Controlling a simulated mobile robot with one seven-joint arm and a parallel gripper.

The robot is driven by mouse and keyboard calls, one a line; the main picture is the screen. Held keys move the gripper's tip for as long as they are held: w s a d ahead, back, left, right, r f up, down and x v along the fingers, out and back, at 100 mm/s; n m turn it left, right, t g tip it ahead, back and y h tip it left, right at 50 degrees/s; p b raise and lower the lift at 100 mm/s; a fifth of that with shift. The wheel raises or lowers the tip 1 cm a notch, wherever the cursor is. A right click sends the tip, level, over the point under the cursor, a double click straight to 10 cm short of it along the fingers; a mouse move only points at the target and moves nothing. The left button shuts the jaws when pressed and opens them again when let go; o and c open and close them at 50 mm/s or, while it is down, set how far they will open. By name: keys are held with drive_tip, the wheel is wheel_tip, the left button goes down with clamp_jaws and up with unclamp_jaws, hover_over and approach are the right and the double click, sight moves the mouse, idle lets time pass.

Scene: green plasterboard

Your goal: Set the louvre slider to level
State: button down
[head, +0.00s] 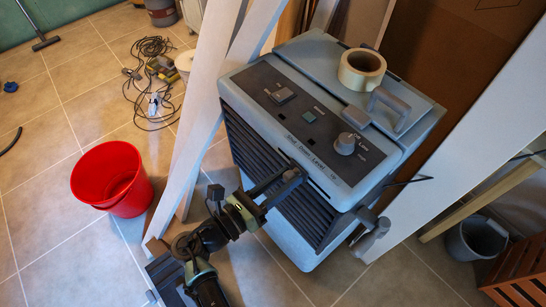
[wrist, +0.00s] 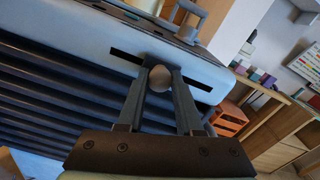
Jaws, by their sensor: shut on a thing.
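The grey machine (head: 330,75) stands on the floor with a dark top panel and a dark louvred front (head: 265,150). Small lettering, apparently including "Level", runs along the panel's front edge. In the wrist view, a dark slot (wrist: 126,56) crosses the pale front face above the louvres (wrist: 60,95). My gripper (head: 290,175) is at this front face. Its fingertips (wrist: 160,66) are shut at about the middle of the slot's visible length, apparently on the louvre slider.
A tape roll (head: 361,69), a handle (head: 389,108) and a knob (head: 345,143) are on the machine's top. White slanted boards flank it. A red bucket (head: 112,178) stands at left, with coiled cable (head: 150,80) behind. Tiled floor is clear in front.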

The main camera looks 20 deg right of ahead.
drive_tip(key=shift+s+d+r+p, duration=0.1)
drive_tip(key=shift+s+d+p, duration=0.1)
drive_tip(key=shift+s+p, duration=0.25)
drive_tip(key=shift+s+d+r+p, duration=0.1)
drive_tip(key=shift+s+d+p, duration=0.1)
drive_tip(key=shift+s, duration=0.45)
drive_tip(key=shift+s+d+f, duration=0.15)
drive_tip(key=shift+s+f, duration=0.05)
drive_tip(key=shift+s, duration=0.05)
drive_tip(key=c, duration=0.5)
unclamp_jaws()
drive_tip(key=shift+c, duration=0.2)
drive_tip(key=v, duration=1.3)
drive_tip(key=shift+b, duration=0.4)
